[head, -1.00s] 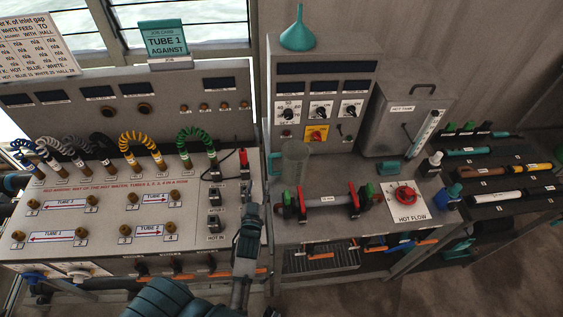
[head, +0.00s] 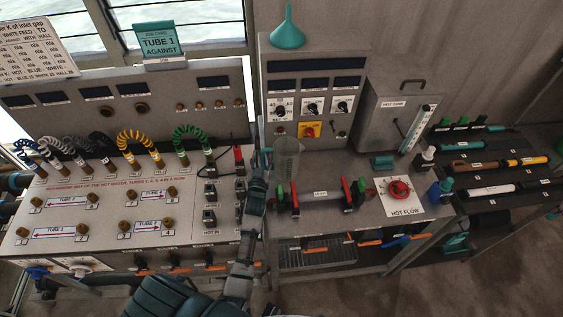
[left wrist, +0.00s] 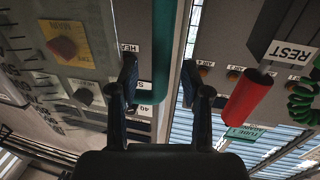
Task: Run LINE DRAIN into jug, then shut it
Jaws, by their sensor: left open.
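The clear jug (head: 288,160) stands upright on the right bench, left of the clamped pipe. My left gripper (head: 263,158) is beside the jug's left side, where the teal handle was seen; the gripper largely hides that handle. In the left wrist view my open left gripper (left wrist: 160,82) has its two fingers apart, with an upright teal bar (left wrist: 163,45), apparently the jug handle, showing between them. Whether it touches either finger I cannot tell. My right gripper is not in view. No label reading LINE DRAIN is legible; small orange-handled valves (head: 210,266) line the left bench's front.
A red lever (head: 239,155) stands close left of my gripper; its red grip (left wrist: 247,97) shows near the REST label. The pipe with red and green clamps (head: 320,197), a red HOT FLOW knob (head: 400,189) and the hot tank (head: 398,110) are to the right.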

